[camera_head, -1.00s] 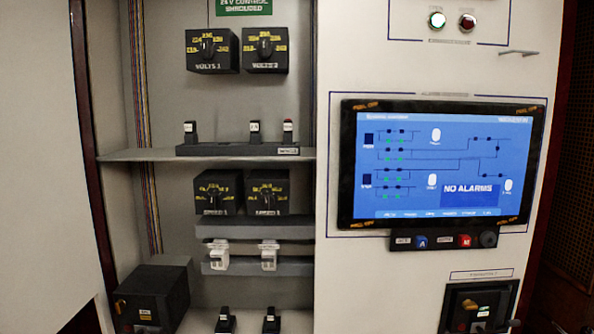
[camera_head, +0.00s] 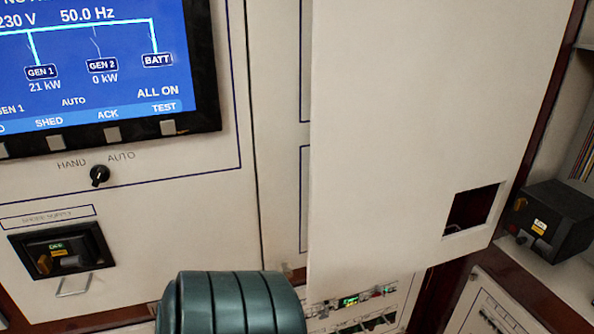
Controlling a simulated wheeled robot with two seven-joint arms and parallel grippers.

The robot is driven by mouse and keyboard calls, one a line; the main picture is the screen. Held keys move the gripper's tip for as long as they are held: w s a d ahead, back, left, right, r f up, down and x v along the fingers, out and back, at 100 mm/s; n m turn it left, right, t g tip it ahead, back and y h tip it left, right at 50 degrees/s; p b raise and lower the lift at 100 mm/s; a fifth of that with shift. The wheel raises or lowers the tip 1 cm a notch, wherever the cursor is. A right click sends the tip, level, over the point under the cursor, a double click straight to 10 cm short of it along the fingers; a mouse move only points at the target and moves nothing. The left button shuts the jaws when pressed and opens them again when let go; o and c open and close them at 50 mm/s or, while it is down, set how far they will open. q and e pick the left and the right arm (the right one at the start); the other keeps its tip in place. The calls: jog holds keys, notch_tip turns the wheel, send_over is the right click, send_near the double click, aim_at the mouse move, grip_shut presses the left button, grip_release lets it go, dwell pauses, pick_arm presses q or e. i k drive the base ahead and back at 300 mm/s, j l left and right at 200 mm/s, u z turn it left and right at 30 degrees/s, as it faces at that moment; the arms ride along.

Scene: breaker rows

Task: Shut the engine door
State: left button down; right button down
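A large plain white door (camera_head: 410,120) stands open in the middle and right of the head view. It has a dark square cutout (camera_head: 470,209) near its lower right corner. No label shows on it, so I cannot tell for sure that it is the engine door. To its right is part of an open compartment with a black breaker unit (camera_head: 552,221) on its floor. A dark green ribbed part of my arm is at the bottom, left of the door's lower edge. Neither gripper is in view.
A white panel on the left holds a blue generator screen (camera_head: 90,70), a hand/auto knob (camera_head: 99,176) and a black breaker (camera_head: 62,250). A lower panel with green lights (camera_head: 350,301) shows beneath the door.

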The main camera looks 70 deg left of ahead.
aim_at(416, 105)
jog(key=i+l+u, duration=0.1)
jog(key=u, duration=2.3)
jog(key=k+l, duration=0.05)
